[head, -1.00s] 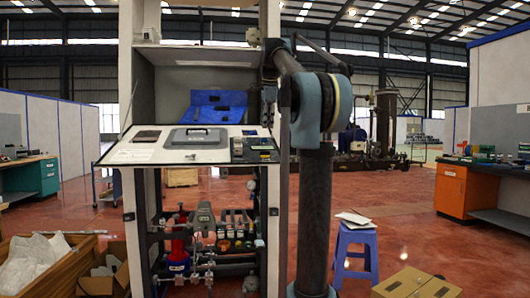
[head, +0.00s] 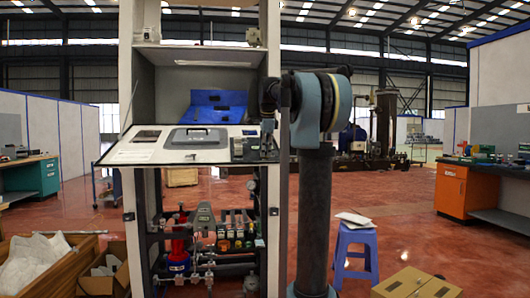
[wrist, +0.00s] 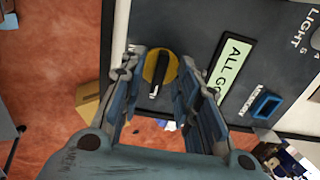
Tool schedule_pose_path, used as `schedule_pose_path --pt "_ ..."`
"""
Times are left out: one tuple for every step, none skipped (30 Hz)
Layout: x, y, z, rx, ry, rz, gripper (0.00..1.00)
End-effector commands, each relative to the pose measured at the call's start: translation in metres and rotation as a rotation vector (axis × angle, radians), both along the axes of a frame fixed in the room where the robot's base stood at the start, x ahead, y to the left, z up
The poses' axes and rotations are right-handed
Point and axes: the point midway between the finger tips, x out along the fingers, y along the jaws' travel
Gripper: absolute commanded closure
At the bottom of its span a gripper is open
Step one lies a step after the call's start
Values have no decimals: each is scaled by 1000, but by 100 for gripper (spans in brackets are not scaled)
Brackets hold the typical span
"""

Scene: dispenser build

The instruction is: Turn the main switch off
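The main switch (wrist: 159,67), a black rotary handle on a round yellow plate, sits on the dark panel (wrist: 203,28) in the wrist view. My gripper (wrist: 160,54) is open, with one finger on each side of the switch. A gap shows between the fingers and the black handle. In the head view my gripper (head: 268,138) is at the right end of the sloped console (head: 122,153); the switch is too small or hidden to make out there.
The cabinet's right post (head: 273,215) stands close to my arm. A blue stool (head: 356,240) and cardboard box (head: 415,284) are on the floor.

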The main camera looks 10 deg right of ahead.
Motion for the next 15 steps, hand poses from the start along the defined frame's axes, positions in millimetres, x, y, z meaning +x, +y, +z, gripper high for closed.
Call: schedule_pose_path --pt "0 0 0 0 0 0 70" --pt "0 0 0 0 0 0 70" --pt "0 0 0 0 0 0 70" --pt "0 0 0 0 0 0 70" --pt "0 0 0 0 0 0 70" --pt "0 0 0 0 0 0 70" --pt "0 0 0 0 0 0 72" --pt "0 0 0 0 0 0 79" --pt "0 0 0 0 0 0 88" --pt "0 0 0 0 0 0 95" --pt "0 0 0 0 0 0 100" --pt "0 0 0 0 0 0 100" --pt "0 0 0 0 0 0 100" --pt "0 0 0 0 0 0 100" --pt "0 0 0 0 0 0 100"
